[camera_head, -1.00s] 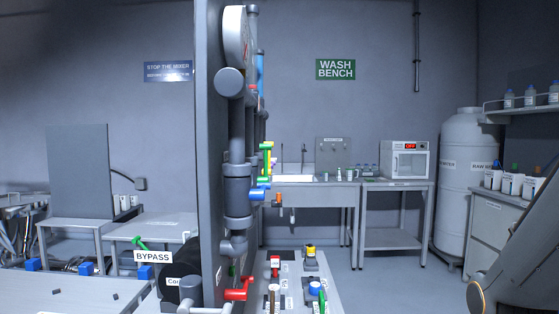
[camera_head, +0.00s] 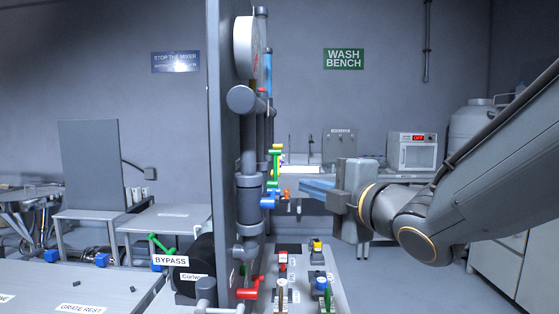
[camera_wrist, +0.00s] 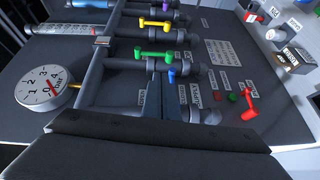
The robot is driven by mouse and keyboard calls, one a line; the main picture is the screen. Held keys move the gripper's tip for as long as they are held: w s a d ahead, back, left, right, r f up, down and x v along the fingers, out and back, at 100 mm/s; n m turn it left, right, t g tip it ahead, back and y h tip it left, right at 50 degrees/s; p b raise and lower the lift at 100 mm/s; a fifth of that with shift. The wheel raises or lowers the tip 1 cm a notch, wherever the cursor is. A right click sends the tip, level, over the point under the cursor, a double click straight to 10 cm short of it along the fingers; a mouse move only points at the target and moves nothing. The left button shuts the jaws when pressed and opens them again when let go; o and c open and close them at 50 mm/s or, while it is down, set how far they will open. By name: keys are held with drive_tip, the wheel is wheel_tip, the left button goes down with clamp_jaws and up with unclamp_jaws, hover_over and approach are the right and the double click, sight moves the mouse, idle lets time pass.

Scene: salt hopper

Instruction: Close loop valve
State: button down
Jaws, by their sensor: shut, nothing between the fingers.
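A grey upright panel with pipes (camera_head: 250,160) carries several coloured valve handles. In the head view I see a blue handle (camera_head: 268,202), a green handle (camera_head: 273,184) and a red handle (camera_head: 249,293). In the wrist view they show as yellow (camera_wrist: 153,24), green (camera_wrist: 153,54), blue (camera_wrist: 172,76) and red (camera_wrist: 249,106) handles. I cannot read which is labelled loop. My gripper (camera_head: 301,185) is shut and empty, just right of the pipes. In the wrist view its fingers (camera_wrist: 176,84) point at the panel near the blue handle and partly cover that area; contact cannot be told.
A round gauge (camera_wrist: 45,88) sits on the panel left of the handles. A low bench (camera_head: 300,277) with small bottles and blocks stands below my gripper. The floor to the right is clear.

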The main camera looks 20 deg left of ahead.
drive_tip(key=shift+s+a+r+n+y, duration=0.3)
drive_tip(key=shift+s+a+r+n, duration=0.1)
drive_tip(key=shift+r, duration=0.15)
drive_tip(key=shift+s+a+r+n+y, duration=0.3)
drive_tip(key=shift+a+r+n, duration=0.1)
drive_tip(key=shift+r, duration=0.1)
drive_tip(key=shift+w, duration=0.1)
drive_tip(key=p+x, duration=0.3)
drive_tip(key=x, duration=0.7)
drive_tip(key=shift+a+f, duration=0.1)
drive_tip(key=shift+a, duration=0.05)
drive_tip(key=shift+w+p, duration=1.05)
drive_tip(key=shift+w, duration=0.9)
